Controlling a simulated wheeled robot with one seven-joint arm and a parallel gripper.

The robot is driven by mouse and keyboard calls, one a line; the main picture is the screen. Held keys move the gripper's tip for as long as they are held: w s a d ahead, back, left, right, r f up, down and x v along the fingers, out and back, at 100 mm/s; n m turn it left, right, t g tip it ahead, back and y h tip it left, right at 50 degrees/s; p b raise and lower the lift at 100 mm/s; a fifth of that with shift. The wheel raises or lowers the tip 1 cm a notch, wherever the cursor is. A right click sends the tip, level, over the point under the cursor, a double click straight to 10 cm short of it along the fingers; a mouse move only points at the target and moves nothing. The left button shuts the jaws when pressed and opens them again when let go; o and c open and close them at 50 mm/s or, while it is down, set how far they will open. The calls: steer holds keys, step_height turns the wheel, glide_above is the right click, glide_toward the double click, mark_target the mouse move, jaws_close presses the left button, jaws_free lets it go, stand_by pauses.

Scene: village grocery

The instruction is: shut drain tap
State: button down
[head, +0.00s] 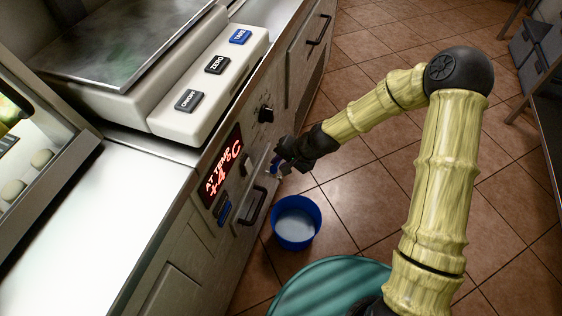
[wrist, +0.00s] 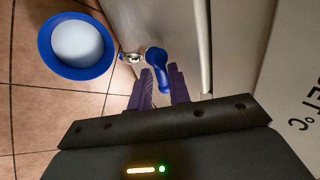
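The drain tap shows in the wrist view as a blue lever handle (wrist: 156,62) beside a short metal spout (wrist: 130,57) on the cabinet front. My gripper (wrist: 160,72) has its two purple fingers apart, one on each side of the lever's lower end. I cannot tell whether either finger touches it. In the head view my gripper (head: 282,166) is at the cabinet front, low down, and mostly hides the tap.
A blue bucket (head: 297,222) with pale liquid stands on the tiled floor below the tap. Open floor (head: 350,200) lies to the right.

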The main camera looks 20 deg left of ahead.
steer(key=shift+s+f, duration=0.1)
steer(key=shift+s, duration=0.1)
steer(key=shift+a+n+g+p, duration=0.1)
steer(key=shift+n+g+p, duration=0.25)
steer(key=shift+p, duration=0.3)
steer(key=shift+s+f+n, duration=0.1)
steer(key=shift+n, duration=0.15)
steer(key=c, duration=1.4)
jaws_free()
steer(key=shift+w, duration=0.2)
